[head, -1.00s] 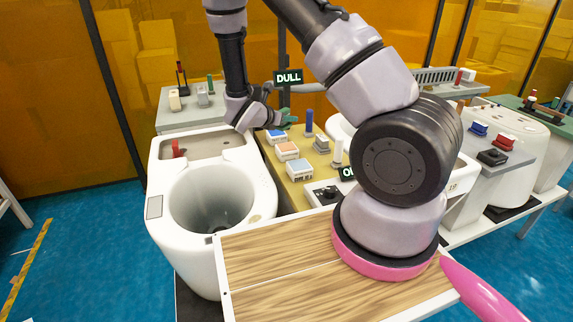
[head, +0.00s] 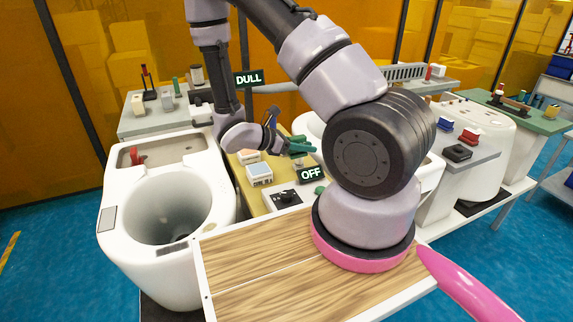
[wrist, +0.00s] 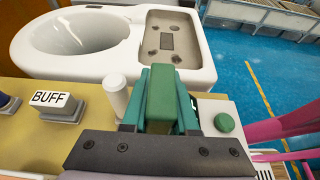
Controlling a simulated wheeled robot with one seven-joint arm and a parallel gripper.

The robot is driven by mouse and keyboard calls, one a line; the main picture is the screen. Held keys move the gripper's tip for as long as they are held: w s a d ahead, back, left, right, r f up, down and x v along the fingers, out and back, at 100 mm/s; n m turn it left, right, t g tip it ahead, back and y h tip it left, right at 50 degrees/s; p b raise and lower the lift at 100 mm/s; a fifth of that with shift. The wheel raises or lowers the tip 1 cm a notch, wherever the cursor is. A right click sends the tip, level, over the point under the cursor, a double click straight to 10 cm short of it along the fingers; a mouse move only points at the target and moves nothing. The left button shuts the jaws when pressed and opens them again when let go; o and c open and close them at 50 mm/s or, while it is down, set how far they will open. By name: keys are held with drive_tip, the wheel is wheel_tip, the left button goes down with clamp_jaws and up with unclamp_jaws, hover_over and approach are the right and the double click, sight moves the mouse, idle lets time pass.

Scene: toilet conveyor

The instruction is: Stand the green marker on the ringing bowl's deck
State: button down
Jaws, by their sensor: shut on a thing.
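My gripper (head: 299,147) has green fingers and is over the yellow table between two bowls. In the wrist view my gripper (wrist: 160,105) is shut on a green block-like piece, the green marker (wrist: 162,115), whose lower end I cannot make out. The near left bowl (head: 112,220) has a red marker (head: 136,155) on its deck. The other bowl (wrist: 30,50) has a bare deck (wrist: 185,55) with small dark holes, ahead of the gripper in the wrist view. It is mostly hidden by my arm in the head view.
A white post (wrist: 117,92) stands just left of my fingers, and a green button (wrist: 224,122) on a white box is to the right. A BUFF block (wrist: 62,105) is further left. A wooden-topped table (head: 260,285) is in front. Another green post (head: 175,86) stands on the back-left table.

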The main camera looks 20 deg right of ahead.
wheel_tip(320, 180, down, 10)
drive_tip(key=shift+d+r, duration=0.1)
drive_tip(key=shift+r, duration=0.15)
drive_tip(key=c, duration=1)
unclamp_jaws()
drive_tip(key=shift+f, duration=0.1)
drive_tip(key=shift+o, duration=0.2)
